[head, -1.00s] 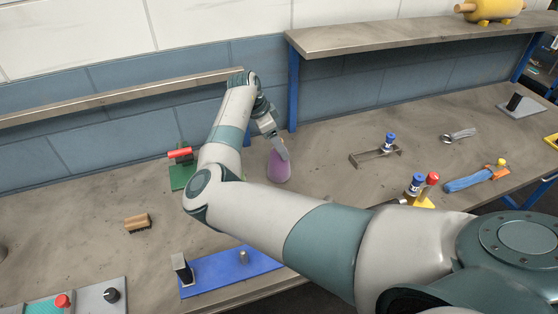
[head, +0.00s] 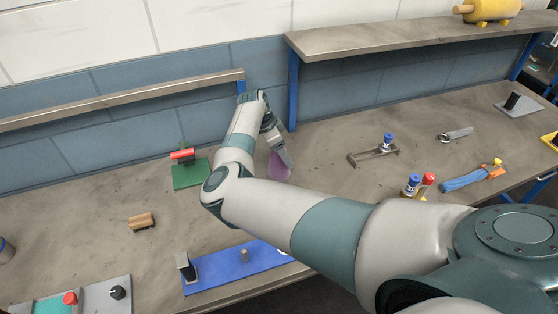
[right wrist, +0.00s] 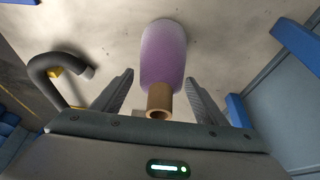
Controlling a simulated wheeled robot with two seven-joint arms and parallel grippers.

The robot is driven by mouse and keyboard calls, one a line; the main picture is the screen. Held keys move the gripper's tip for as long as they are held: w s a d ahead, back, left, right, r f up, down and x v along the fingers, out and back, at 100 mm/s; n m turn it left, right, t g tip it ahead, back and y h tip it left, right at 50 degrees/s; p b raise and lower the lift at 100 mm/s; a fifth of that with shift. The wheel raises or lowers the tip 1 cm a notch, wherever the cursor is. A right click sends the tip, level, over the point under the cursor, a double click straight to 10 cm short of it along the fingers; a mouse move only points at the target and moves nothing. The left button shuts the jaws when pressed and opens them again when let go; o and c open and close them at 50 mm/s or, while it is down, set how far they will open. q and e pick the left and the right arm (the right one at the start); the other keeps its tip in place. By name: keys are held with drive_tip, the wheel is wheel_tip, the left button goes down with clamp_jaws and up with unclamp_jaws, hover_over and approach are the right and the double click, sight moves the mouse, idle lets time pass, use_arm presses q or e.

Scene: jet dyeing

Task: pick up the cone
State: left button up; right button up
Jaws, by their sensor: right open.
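The cone (head: 275,168) is purple and stands on the worktop near the back wall in the head view, partly hidden by my right gripper (head: 286,160). In the right wrist view the purple cone (right wrist: 163,52) has a tan hollow tube end pointing toward the gripper. My right gripper (right wrist: 158,80) is open, with one finger on each side of that tube end in the picture. The wider purple body lies beyond the fingertips. No contact with the cone shows. My left gripper is not in view.
A green stand with a red roller (head: 190,172) is left of the cone. A metal bracket holder (head: 373,154) is to the right. A shelf (head: 400,35) overhangs the back right. A dark curved hook (right wrist: 52,75) shows left of the fingers in the wrist view.

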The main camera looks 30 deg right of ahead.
drive_tip(key=shift+f, duration=0.1)
drive_tip(key=shift+c, duration=0.2)
drive_tip(key=c, duration=1.3)
drive_tip(key=shift+o, duration=0.2)
drive_tip(key=shift+r, duration=0.2)
drive_tip(key=shift+r+b, duration=0.2)
drive_tip(key=shift+b, duration=0.15)
wheel_tip(320, 180, up, 3)
drive_tip(key=shift+w+r+b, duration=0.1)
drive_tip(key=shift+b, duration=0.85)
drive_tip(key=s+d+r+b, duration=0.1)
drive_tip(key=s+d+r, duration=0.1)
drive_tip(key=s, duration=0.3)
drive_tip(key=s+d+r+b, duration=0.2)
drive_tip(key=s+d+r, duration=0.1)
drive_tip(key=s+r, duration=0.2)
drive_tip(key=shift+s, duration=0.35)
